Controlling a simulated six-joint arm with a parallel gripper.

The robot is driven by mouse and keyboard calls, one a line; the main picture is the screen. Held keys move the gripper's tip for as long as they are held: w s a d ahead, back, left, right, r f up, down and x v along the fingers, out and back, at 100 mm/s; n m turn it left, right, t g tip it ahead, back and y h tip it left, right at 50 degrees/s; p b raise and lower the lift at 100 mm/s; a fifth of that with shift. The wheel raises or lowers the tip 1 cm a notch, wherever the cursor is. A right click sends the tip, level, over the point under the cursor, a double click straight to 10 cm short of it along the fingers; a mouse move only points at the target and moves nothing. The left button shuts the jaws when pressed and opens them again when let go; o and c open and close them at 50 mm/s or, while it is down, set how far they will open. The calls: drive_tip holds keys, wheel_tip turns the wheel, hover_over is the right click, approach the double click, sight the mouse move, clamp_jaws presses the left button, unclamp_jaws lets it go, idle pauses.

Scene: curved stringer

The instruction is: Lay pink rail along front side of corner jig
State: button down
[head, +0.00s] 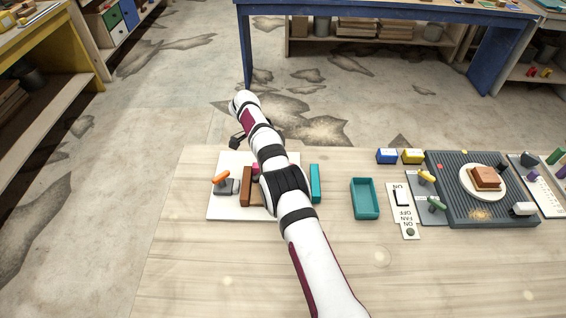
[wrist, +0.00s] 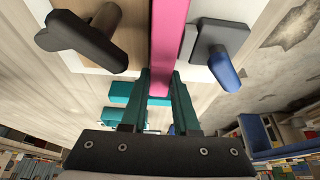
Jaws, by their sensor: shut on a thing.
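In the wrist view my gripper (wrist: 161,82) is shut on the pink rail (wrist: 171,35), which runs away from the fingers toward the top edge. The rail lies between a brown wooden piece (wrist: 133,28) with a black-handled clamp (wrist: 80,40) on the left and a grey clamp with a blue handle (wrist: 222,68) on the right. In the head view the white jig board (head: 225,207) carries a brown block (head: 246,187) and an orange-handled clamp (head: 222,179). A bit of pink (head: 256,168) shows beside my arm. My arm hides much of the jig, and the fingertips cannot be made out there. Whether the rail touches the jig is unclear.
A teal block (head: 315,184) stands just right of my arm. A teal tray (head: 365,181), a switch panel (head: 403,210) and a dark ribbed plate (head: 452,180) lie farther right. The front of the wooden table (head: 215,270) is clear.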

drive_tip(key=shift+f, duration=0.35)
drive_tip(key=shift+r, duration=0.1)
drive_tip(key=shift+r, duration=1.2)
idle(0.4)
drive_tip(key=shift+f, duration=1.3)
drive_tip(key=c, duration=0.6)
unclamp_jaws()
wheel_tip(320, 180, up, 4)
drive_tip(key=shift+r, duration=0.1)
drive_tip(key=s+d+r, duration=0.1)
drive_tip(key=d+r, duration=0.1)
drive_tip(key=d, duration=0.1)
drive_tip(key=s+d+r, duration=0.1)
drive_tip(key=d+r, duration=0.1)
drive_tip(key=d, duration=0.2)
drive_tip(key=s+d+r, duration=0.1)
drive_tip(key=d+r, duration=0.2)
drive_tip(key=d, duration=0.1)
drive_tip(key=shift+s, duration=0.4)
